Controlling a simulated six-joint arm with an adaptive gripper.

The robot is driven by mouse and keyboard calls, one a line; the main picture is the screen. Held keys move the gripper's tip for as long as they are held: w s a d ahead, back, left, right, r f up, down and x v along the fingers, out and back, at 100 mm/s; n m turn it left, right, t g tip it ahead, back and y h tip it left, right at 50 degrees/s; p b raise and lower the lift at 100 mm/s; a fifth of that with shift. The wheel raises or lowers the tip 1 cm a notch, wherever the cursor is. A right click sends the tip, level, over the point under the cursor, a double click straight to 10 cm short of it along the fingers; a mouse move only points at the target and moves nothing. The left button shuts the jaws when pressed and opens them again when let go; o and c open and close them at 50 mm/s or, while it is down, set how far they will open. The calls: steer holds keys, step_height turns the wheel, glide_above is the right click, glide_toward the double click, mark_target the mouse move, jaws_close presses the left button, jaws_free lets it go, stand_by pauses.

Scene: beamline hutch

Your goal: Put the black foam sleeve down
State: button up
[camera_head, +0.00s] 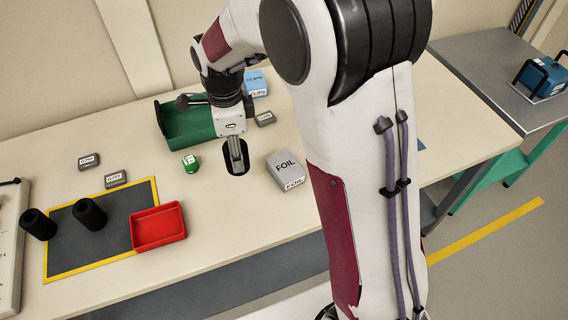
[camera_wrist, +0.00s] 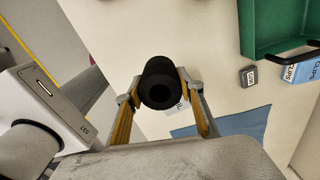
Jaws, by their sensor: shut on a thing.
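My gripper (camera_head: 236,155) points down over the table, between the green cylinder and the FOIL box. It is shut on a black foam sleeve (camera_head: 246,161), which is partly hidden behind the fingers. In the wrist view the sleeve (camera_wrist: 160,72) sits between the two fingers, with its round open end facing the camera. I cannot tell whether its far end touches the table. Two other black foam sleeves, one left (camera_head: 38,224) and one right (camera_head: 90,213), stand at the yellow-edged grey mat (camera_head: 118,205).
A red tray (camera_head: 158,228) overlaps the mat's right side. A green bin (camera_head: 190,122), small green cylinder (camera_head: 190,163), FOIL box (camera_head: 286,168), blue CLIPS box (camera_head: 256,82) and several small grey boxes (camera_head: 116,178) stand around. The table's front middle is clear.

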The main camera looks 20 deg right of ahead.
step_height(320, 180, up, 2)
glide_above(285, 165)
steer(key=shift+r+n, duration=0.2)
steer(key=shift+n, duration=0.7)
steer(key=shift+f, duration=2)
steer(key=shift+f, duration=0.1)
steer(key=shift+f, duration=1.9)
steer(key=shift+f, duration=0.15)
